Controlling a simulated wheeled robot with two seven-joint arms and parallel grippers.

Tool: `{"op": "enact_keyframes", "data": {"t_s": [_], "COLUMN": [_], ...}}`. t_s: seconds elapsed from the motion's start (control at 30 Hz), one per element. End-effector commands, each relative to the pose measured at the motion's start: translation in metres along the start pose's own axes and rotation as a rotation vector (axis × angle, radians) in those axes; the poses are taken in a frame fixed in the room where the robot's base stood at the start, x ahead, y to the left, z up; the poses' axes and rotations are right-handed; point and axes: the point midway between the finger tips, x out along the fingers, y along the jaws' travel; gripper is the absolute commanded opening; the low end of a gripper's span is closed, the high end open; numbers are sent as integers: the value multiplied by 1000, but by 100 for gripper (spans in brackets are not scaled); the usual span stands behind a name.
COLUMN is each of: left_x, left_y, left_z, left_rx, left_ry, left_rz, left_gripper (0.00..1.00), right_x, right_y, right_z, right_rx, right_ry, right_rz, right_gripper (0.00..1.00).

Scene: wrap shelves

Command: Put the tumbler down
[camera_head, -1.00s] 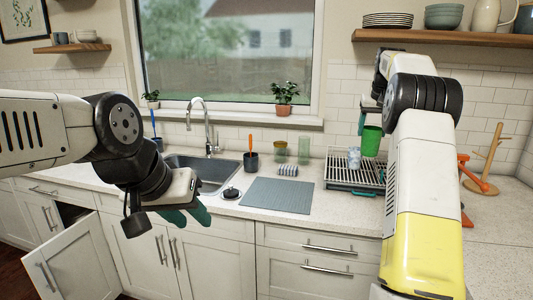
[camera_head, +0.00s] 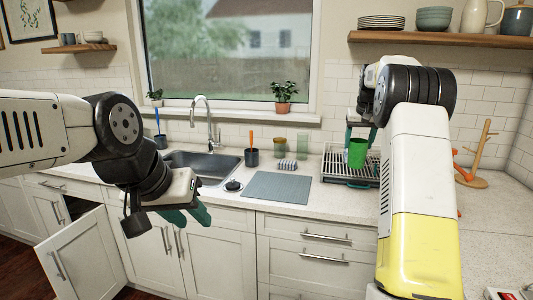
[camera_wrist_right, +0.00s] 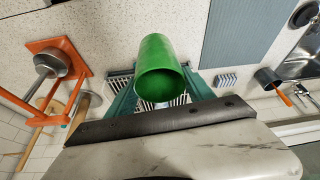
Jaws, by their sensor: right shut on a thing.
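The green tumbler (camera_head: 357,153) is in my right gripper (camera_head: 359,142), in front of the dish rack. My right wrist view shows the tumbler (camera_wrist_right: 158,65) between the two teal fingers (camera_wrist_right: 160,98), with the rack behind it. I cannot tell from these views whether its base touches anything. My left gripper (camera_head: 189,216) is empty, its teal fingers a little apart, in front of the counter's edge near the sink.
The dish rack (camera_head: 337,166) stands by the tiled wall. A grey mat (camera_head: 277,187), sponge (camera_head: 287,165), utensil cup (camera_head: 251,157) and sink (camera_head: 203,165) lie to its left. A wooden mug tree (camera_head: 478,155) is at right. A cabinet door (camera_head: 82,258) hangs open at lower left.

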Motion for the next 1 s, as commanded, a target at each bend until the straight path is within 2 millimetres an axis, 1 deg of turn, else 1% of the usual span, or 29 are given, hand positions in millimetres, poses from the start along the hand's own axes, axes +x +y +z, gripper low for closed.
{"op": "enact_keyframes", "data": {"t_s": [0.17,0.27,0.3,0.37,0.4,0.47,0.57,0.6,0.67,0.7,0.8,0.9,1.0], "left_x": [0,0,0,0,0,0,0,0,0,0,0,0,0], "left_y": [0,0,0,0,0,0,0,0,0,0,0,0,0], "left_z": [0,0,0,0,0,0,0,0,0,0,0,0,0], "left_rx": [0,0,0,0,0,0,0,0,0,0,0,0,0], "left_ry": [0,0,0,0,0,0,0,0,0,0,0,0,0], "left_rz": [0,0,0,0,0,0,0,0,0,0,0,0,0], "left_gripper": [36,36,36,36,36,36,36,36,36,36,36,36,36], "right_x": [25,43,52,65,72,83,99,104,110,113,119,122,123], "right_y": [-28,-47,-56,-70,-78,-90,-108,-114,-122,-127,-135,-140,-142], "right_z": [21,41,52,71,85,106,145,161,185,201,236,261,277], "right_rx": [-23,-38,-47,-58,-65,-73,-89,-95,-101,-105,-113,-119,-121], "right_ry": [-4,-5,-6,-4,-4,-4,-3,-1,-1,-1,0,1,3], "right_rz": [-6,-11,-13,-17,-20,-24,-31,-35,-39,-43,-50,-55,-58], "right_gripper": [1,1,1,1,1,1,1,1,1,1,1,1,1]}}
